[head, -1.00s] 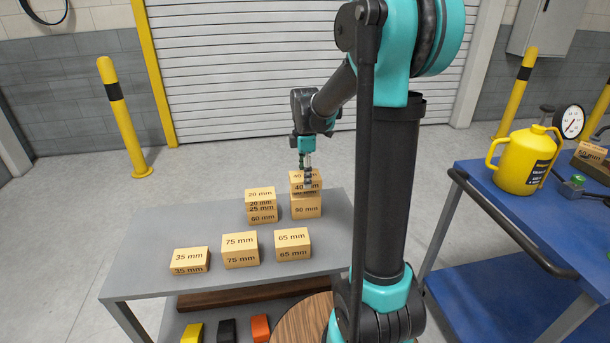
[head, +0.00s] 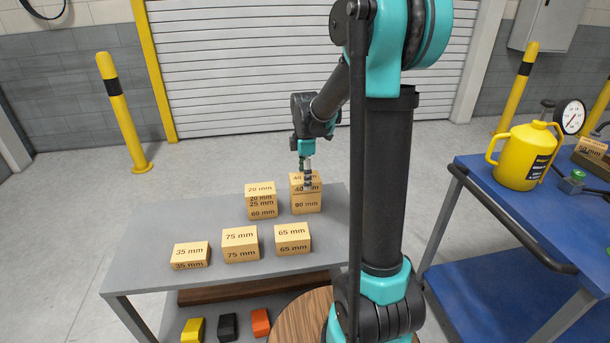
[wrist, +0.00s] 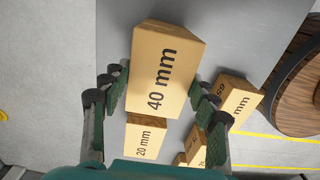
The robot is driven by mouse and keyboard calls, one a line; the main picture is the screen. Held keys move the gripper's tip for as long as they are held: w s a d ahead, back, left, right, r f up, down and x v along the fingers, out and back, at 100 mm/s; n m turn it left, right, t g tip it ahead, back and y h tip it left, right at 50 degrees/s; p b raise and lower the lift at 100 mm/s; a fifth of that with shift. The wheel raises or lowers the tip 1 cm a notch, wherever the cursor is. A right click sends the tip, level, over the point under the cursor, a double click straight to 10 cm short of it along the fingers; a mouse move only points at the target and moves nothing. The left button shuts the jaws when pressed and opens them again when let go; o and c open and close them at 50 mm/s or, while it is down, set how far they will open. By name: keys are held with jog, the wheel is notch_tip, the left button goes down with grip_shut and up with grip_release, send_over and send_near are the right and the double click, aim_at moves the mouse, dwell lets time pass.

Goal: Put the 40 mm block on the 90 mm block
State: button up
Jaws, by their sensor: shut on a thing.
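The 40 mm block (head: 298,181) is a tan wooden block at the back right of the grey table. It sits right over the 90 mm block (head: 306,204), with no gap that I can see between them. My gripper (head: 308,183) is shut on the 40 mm block from above. In the wrist view the 40 mm block (wrist: 165,70) is between the two fingers of my gripper (wrist: 160,97). The 90 mm block is hidden there beneath it.
A stack with the 20 mm block (head: 260,189) on top of the 25 mm and 60 mm blocks stands close to the left. The 35 mm (head: 189,255), 75 mm (head: 240,243) and 65 mm (head: 292,237) blocks are nearer the front. The grey table's (head: 150,225) left side is clear.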

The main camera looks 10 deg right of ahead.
jog(key=o, duration=1.6)
jog(key=shift+o, duration=0.2)
jog(key=shift+r, duration=4)
